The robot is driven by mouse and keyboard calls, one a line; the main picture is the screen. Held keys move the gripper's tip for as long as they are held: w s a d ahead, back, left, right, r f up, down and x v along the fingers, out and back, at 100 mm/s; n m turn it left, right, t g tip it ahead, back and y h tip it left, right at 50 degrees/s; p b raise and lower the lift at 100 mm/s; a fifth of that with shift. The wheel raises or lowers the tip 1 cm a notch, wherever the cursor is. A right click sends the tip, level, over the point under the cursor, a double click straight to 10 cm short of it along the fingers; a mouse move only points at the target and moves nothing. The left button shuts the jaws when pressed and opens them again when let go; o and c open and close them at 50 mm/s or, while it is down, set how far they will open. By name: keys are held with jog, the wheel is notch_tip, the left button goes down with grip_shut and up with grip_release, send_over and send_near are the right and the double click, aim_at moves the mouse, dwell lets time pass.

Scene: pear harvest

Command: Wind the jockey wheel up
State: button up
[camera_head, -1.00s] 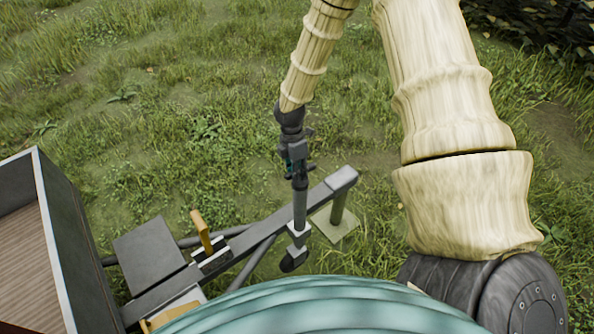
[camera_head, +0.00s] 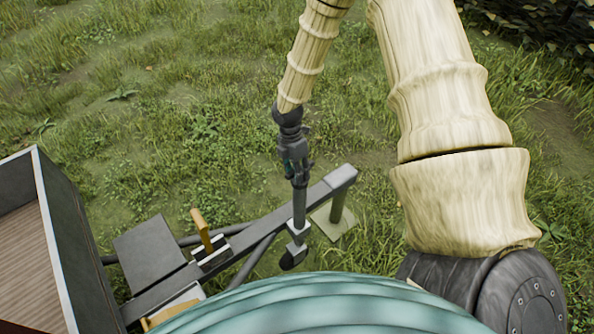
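The jockey wheel stands beside the trailer's drawbar: a grey upright tube (camera_head: 299,207) in a light clamp (camera_head: 298,230), with a dark wheel (camera_head: 292,258) at its foot. My gripper (camera_head: 299,174) points down at the top of this tube, coming from above on my pale arm. The gripper covers the tube's top, so the crank handle is hidden. The fingers are small and dark here, and I cannot tell whether they are closed on anything.
The grey drawbar (camera_head: 265,222) runs from the trailer bed (camera_head: 58,240) to its free end, where a post on a flat pad (camera_head: 335,222) stands beneath. Open grass lies behind; dark foliage is at the upper right.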

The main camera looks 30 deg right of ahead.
jog(key=shift+r, duration=0.1)
notch_tip(320, 180, up, 12)
jog(key=w, duration=0.2)
jog(key=shift+w, duration=0.2)
dwell(0.5)
jog(key=shift+a+f, duration=0.2)
jog(key=shift+f, duration=0.05)
